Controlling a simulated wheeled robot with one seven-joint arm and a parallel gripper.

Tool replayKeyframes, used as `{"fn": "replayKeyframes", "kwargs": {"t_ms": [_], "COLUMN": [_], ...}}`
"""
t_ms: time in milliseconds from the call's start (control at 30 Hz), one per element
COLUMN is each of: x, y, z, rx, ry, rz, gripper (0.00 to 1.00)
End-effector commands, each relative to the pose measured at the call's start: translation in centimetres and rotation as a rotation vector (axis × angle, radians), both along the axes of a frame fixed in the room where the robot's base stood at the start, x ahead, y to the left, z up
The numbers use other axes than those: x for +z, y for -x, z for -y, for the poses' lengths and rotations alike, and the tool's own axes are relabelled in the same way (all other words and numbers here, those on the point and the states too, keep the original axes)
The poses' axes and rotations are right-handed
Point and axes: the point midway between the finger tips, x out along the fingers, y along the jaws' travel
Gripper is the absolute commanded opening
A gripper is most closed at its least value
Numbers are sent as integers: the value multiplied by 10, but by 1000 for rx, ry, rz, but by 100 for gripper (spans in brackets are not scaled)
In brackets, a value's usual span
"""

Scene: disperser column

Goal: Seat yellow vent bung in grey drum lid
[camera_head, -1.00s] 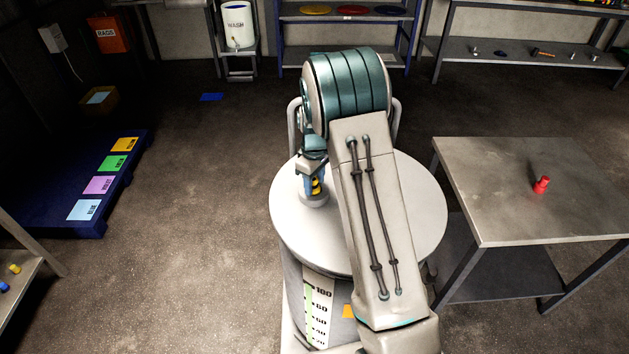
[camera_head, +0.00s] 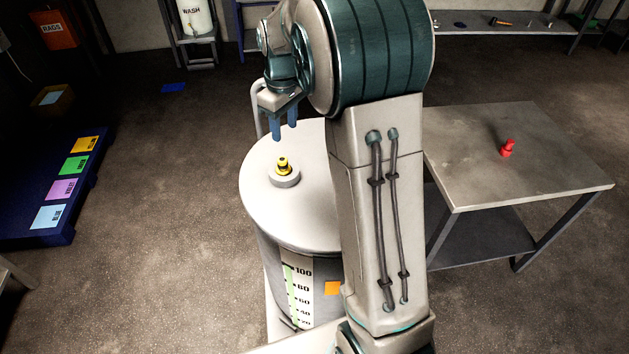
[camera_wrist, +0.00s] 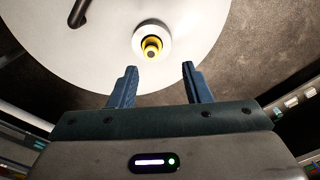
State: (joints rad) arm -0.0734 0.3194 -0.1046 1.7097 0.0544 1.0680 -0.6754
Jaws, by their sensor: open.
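The yellow vent bung (camera_head: 283,165) stands upright in the raised round collar (camera_head: 285,179) on the grey drum lid (camera_head: 262,205). The bung also shows in the wrist view (camera_wrist: 152,47), centred in the pale collar. How deep it sits cannot be told. My gripper (camera_head: 285,133) is open and empty, with its blue fingers above the lid and clear of the bung. In the wrist view the two fingers (camera_wrist: 158,68) are spread apart with nothing between them.
A metal table (camera_head: 560,160) with a red bung-like piece (camera_head: 507,148) stands to the right of the drum. A dark blue pallet (camera_head: 65,225) with coloured labels lies at left. A handle bar (camera_head: 257,110) rises at the lid's back left edge. Floor between pallet and drum is clear.

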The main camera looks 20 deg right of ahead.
Motion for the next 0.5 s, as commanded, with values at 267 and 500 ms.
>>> {"fn": "replayKeyframes", "kwargs": {"t_ms": [267, 500], "x": [45, 54], "y": [94, 176], "z": [0, -2], "rx": [-216, -397], "ry": [-33, -62], "rz": [89, 164], "gripper": [44, 44]}}
